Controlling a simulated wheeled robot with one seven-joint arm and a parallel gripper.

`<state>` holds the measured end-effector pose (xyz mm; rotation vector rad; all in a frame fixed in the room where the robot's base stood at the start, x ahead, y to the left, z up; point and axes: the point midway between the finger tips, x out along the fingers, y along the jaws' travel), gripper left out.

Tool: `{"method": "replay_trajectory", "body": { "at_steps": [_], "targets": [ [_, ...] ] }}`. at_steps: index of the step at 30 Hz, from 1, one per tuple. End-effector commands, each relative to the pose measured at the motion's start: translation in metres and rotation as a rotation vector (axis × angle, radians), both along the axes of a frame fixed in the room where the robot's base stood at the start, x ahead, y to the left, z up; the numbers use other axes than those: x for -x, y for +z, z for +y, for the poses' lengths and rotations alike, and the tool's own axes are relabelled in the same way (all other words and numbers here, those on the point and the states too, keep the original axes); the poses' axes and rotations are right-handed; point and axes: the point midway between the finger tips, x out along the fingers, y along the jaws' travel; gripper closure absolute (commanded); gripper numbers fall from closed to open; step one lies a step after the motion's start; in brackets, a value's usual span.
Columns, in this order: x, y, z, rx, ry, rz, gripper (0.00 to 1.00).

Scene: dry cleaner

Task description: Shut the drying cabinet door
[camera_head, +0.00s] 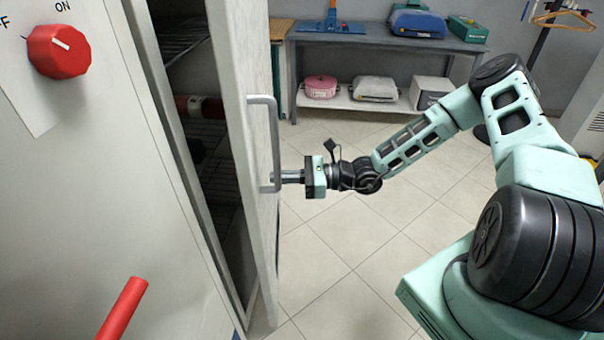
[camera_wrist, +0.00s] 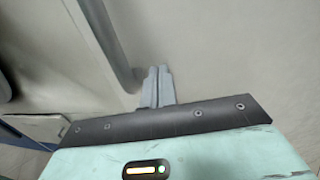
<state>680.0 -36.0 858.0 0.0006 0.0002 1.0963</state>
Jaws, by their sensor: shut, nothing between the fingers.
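The drying cabinet door (camera_head: 246,120) stands partly open in the head view, with dark wire shelves showing in the gap to its left. A grey bar handle (camera_head: 264,99) runs upright on its outer face. My gripper (camera_head: 276,178) is at the door's outer face by the lower part of the handle, its fingers closed with nothing between them. In the wrist view the shut fingers (camera_wrist: 158,86) point at the pale door face (camera_wrist: 230,50), beside the handle bar (camera_wrist: 104,38). I cannot tell whether the fingertips touch the door.
The cabinet front (camera_head: 90,190) at the left carries a red knob (camera_head: 58,51) and a red lever (camera_head: 123,308). The tiled floor (camera_head: 370,240) between is clear.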

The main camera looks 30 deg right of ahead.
Motion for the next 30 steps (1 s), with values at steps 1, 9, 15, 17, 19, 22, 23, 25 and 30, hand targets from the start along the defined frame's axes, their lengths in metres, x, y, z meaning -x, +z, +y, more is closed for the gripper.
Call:
{"method": "replay_trajectory", "body": {
  "at_steps": [1, 9, 15, 17, 19, 22, 23, 25, 30],
  "targets": [
    [-0.003, 0.001, 0.006, -0.001, 0.002, 0.000, 1.00],
    [-0.010, 0.000, 0.018, 0.001, -0.001, 0.000, 1.00],
    [-0.010, 0.000, 0.018, 0.001, -0.001, 0.000, 1.00],
    [-0.010, 0.000, 0.018, 0.001, -0.001, 0.000, 1.00],
    [-0.011, 0.000, 0.021, 0.000, 0.000, -0.001, 1.00],
    [-0.017, 0.002, 0.035, -0.002, 0.002, -0.002, 1.00],
    [-0.020, 0.002, 0.042, -0.003, 0.003, -0.001, 1.00],
    [-0.028, 0.003, 0.059, -0.003, 0.004, 0.000, 1.00],
    [-0.047, 0.002, 0.093, -0.001, 0.003, 0.000, 1.00]
  ]
}}
